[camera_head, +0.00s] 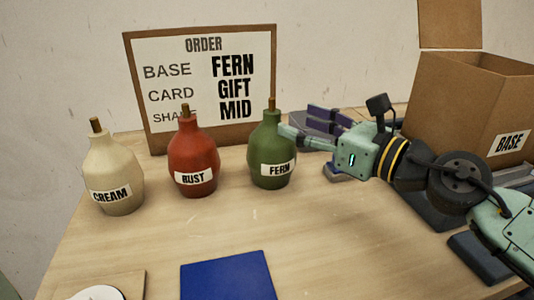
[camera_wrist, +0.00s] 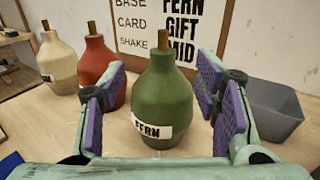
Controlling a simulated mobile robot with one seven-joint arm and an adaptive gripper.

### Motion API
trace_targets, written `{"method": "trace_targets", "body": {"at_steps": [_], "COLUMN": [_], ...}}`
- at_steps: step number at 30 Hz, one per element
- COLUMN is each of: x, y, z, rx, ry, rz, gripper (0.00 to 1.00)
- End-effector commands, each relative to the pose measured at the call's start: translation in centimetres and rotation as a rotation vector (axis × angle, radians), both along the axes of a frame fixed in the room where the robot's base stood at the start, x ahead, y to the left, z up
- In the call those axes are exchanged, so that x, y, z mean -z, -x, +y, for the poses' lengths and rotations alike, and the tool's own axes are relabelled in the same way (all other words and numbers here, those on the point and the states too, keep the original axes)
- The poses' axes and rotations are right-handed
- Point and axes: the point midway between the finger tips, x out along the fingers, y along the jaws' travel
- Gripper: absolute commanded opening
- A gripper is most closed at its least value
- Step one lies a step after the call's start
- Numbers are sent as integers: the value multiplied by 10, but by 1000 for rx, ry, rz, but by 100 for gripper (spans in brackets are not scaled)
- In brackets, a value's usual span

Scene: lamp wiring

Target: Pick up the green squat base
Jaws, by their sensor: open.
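The green squat base (camera_head: 268,158), a bottle shape labelled FERN with a thin brown stem on top, stands upright on the wooden table. In the wrist view the green base (camera_wrist: 163,100) stands ahead, between the two purple-padded fingers in the picture. My gripper (camera_head: 290,135) is at its right side in the head view, near its upper part. The gripper (camera_wrist: 160,105) is open and holds nothing. I cannot tell whether a finger touches the base.
An order board (camera_head: 200,31) stands behind. A cardboard box (camera_head: 455,105) labelled BASE is at right. A blue mat (camera_head: 228,276) lies in front. A grey bin (camera_wrist: 272,112) is right of the fingers.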

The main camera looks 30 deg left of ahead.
Motion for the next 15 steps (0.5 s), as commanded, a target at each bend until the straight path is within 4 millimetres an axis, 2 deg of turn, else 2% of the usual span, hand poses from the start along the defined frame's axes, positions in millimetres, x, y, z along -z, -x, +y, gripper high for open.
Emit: {"method": "trace_targets", "body": {"at_steps": [3,11,15], "x": [-1,-1,0], "y": [-3,-8,-15], "z": [20,41,62], "rx": [-4,-3,-3], "ry": [3,1,1], "rz": [0,0,0], "gripper": [56,56,56]}}
